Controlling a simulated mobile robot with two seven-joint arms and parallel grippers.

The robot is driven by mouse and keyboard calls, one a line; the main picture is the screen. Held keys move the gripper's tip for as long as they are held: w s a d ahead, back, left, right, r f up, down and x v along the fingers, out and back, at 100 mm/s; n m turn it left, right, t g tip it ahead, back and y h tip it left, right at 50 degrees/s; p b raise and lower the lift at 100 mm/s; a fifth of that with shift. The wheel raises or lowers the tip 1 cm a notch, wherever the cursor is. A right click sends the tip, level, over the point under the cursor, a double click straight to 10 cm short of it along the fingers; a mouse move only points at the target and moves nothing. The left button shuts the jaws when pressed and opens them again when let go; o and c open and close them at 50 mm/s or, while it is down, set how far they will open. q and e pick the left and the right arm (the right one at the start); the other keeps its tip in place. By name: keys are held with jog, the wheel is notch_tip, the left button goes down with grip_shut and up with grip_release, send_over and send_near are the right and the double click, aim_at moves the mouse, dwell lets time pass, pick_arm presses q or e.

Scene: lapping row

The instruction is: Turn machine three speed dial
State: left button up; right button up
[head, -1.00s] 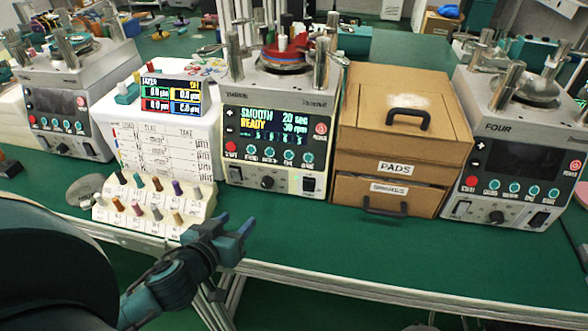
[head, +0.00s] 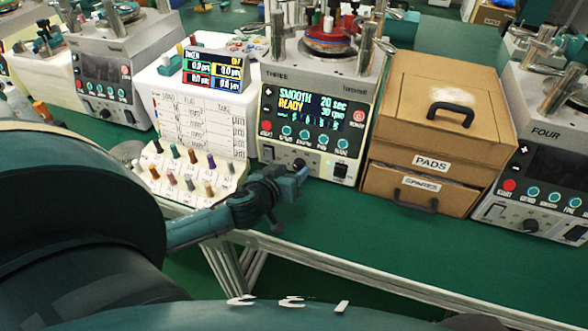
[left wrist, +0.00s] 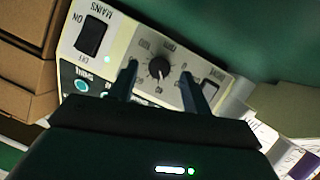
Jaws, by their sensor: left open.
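Machine three (head: 318,105) stands at the back edge of the green bench, its lit screen reading SMOOTH, READY, 20 sec and 30 rpm. Its speed dial is a black knob (left wrist: 159,68) with a number scale, low on the cream front panel; in the head view the knob (head: 299,165) sits just above my gripper. My left gripper (head: 300,178) is open in front of that panel. In the left wrist view its two fingers (left wrist: 158,75) point at the panel on either side of the knob, and nothing is between them but the knob beyond; contact cannot be told. My right gripper is not in view.
A rack of coloured pegs (head: 190,182) stands left of my gripper, close to my forearm. A cardboard drawer box (head: 436,130) marked PADS and SPARES is right of machine three. Machine four (head: 540,150) is further right. The bench front is clear on the right.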

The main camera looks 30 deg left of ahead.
pick_arm(q)
jog(key=shift+x, duration=0.8)
jog(key=c, duration=1)
